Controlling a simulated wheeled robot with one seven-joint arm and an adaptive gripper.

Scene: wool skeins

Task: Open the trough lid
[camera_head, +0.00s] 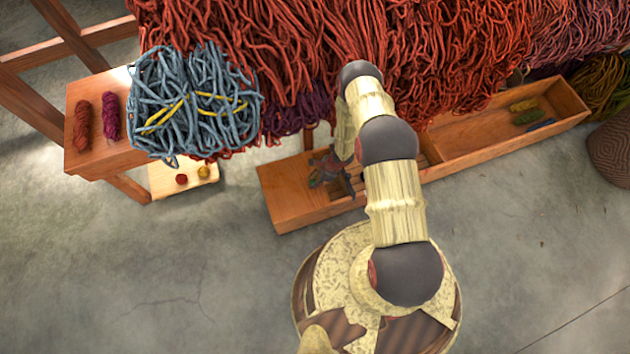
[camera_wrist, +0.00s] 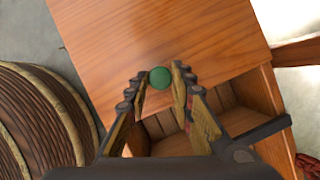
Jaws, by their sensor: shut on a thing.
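The long wooden trough (camera_head: 500,150) lies on the floor below the hanging wool in the head view. Its wooden lid (camera_head: 287,192) appears to cover the left end. In the wrist view the lid (camera_wrist: 130,35) is a flat orange-brown panel with a round green knob (camera_wrist: 160,77) near its edge. My gripper (camera_wrist: 163,78) has its two fingers on either side of the knob and is shut on it. In the head view my gripper (camera_head: 330,168) is at the trough's left part, partly hidden by my arm, and the knob cannot be made out.
An open part with slats (camera_wrist: 165,127) shows beside the lid. Several small skeins (camera_head: 527,113) lie in the trough's right end. A wooden stand (camera_head: 88,158) with skeins is at left, a woven basket (camera_head: 612,148) at right. Floor in front is clear.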

